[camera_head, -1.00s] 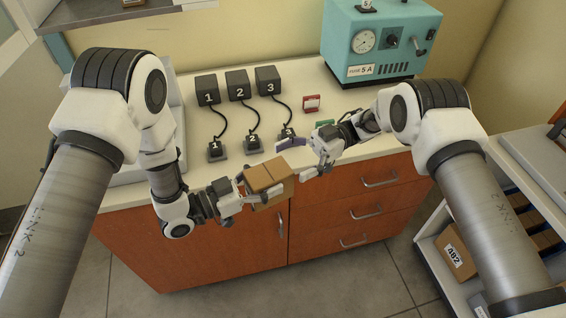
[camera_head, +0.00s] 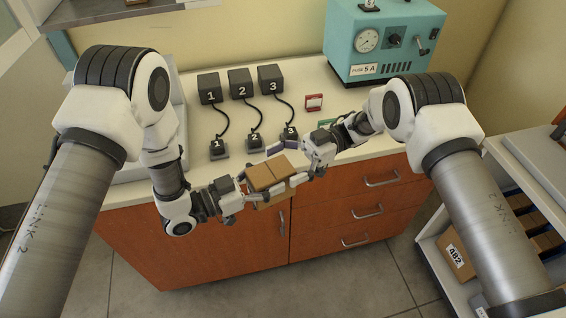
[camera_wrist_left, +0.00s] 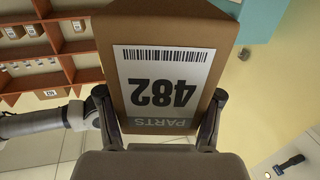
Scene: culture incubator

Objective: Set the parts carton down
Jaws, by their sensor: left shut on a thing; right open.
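The parts carton (camera_head: 264,176) is a brown box held up in front of the counter's front edge. My left gripper (camera_head: 246,191) is shut on it from the left. In the left wrist view the carton (camera_wrist_left: 225,45) shows a white label reading 482 PARTS, upside down, between the fingers of my left gripper (camera_wrist_left: 160,118). My right gripper (camera_head: 287,164) is open at the carton's right end, with its fingers spread around that end. I cannot tell whether they touch it.
The white counter (camera_head: 195,128) carries black numbered boxes (camera_head: 240,83) cabled to small numbered blocks (camera_head: 254,143), a red card holder (camera_head: 314,102) and a teal machine (camera_head: 383,42). A shelf unit at right holds another carton labelled 482 (camera_head: 456,256).

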